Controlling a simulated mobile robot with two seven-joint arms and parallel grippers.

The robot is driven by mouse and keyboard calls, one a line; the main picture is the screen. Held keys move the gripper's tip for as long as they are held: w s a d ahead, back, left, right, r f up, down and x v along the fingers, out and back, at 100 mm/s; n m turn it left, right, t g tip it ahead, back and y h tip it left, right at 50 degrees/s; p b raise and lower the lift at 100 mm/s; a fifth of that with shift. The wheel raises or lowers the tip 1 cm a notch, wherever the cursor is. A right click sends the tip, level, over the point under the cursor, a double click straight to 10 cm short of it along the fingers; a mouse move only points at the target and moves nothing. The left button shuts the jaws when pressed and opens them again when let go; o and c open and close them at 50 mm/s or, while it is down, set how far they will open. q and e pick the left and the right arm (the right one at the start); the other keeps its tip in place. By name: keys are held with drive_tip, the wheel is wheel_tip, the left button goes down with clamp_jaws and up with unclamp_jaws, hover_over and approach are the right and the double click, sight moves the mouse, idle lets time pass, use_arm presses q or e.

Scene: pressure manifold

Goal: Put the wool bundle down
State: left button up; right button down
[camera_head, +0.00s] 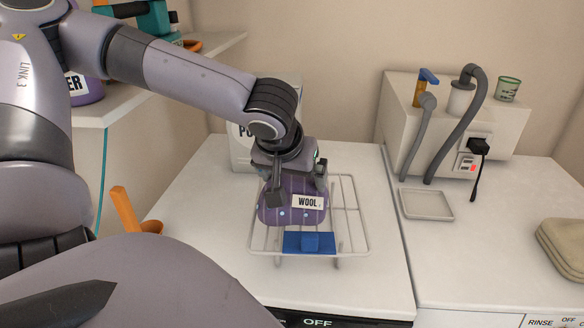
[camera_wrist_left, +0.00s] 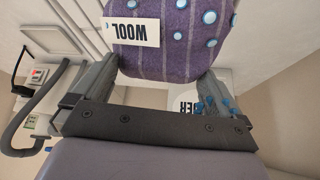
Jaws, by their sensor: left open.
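The wool bundle (camera_head: 283,215) is a purple striped bundle with blue dots and a white WOOL label. It appears to rest on a wire rack (camera_head: 366,249) on the white counter. My left gripper (camera_head: 299,188) is just above it, pointing down, with its jaws open and a finger toward either side of the bundle's top. In the left wrist view the bundle (camera_wrist_left: 180,60) lies just beyond and between the spread fingers of the gripper (camera_wrist_left: 155,85). Whether a finger touches it is hard to tell. My right gripper is not in view.
A blue block (camera_head: 308,243) sits at the rack's front. A white box (camera_head: 241,150) stands behind my left arm. To the right are a machine with hoses (camera_head: 440,120), a shallow tray (camera_head: 427,204) and folded cloth (camera_head: 565,245). The counter left of the rack is clear.

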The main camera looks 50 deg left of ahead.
use_arm(q)
drive_tip(key=shift+r, duration=0.25)
drive_tip(key=p+v, duration=0.2)
drive_tip(key=v, duration=0.9)
drive_tip(key=shift+s+r, duration=0.2)
drive_tip(key=shift+r, duration=0.15)
drive_tip(key=shift+d, duration=0.15)
